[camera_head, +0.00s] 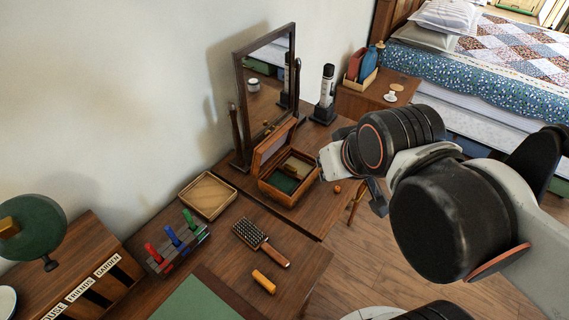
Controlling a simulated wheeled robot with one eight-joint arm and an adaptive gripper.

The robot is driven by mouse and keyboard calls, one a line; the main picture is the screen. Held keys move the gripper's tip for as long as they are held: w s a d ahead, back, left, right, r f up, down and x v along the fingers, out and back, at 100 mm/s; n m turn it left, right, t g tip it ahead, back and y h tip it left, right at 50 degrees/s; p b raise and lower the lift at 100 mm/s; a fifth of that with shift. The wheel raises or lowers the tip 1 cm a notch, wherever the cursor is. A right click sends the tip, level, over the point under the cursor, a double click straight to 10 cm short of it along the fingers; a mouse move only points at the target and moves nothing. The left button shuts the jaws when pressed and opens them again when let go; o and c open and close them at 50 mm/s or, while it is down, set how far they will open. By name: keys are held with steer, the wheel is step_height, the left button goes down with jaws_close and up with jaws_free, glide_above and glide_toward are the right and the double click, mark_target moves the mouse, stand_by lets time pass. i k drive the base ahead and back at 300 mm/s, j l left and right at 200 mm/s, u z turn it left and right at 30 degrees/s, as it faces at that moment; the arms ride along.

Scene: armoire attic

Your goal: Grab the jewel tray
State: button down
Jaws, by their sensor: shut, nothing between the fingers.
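An open wooden jewel box (273,187) stands on the dark desk, below the mirror, its lid raised. A separate shallow wooden tray (190,198), empty, lies flat on the desk to the left of the box. I cannot tell for sure which of these is the jewel tray. My gripper (377,202) is shut and empty, right of the box and apart from it. It is partly hidden by my arm.
A tilted mirror (266,85) stands close behind the box. A small orange ball (337,188) lies right of the box. A bottle (327,90) stands behind.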

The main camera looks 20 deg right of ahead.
mark_target(293, 171)
steer(key=k+l, duration=0.15)
steer(key=l, duration=0.25)
steer(key=k+l, duration=0.1)
steer(key=l, duration=0.25)
steer(key=k+l+u, duration=0.1)
steer(key=l, duration=0.3)
steer(key=k+l, duration=0.2)
steer(key=l, duration=0.15)
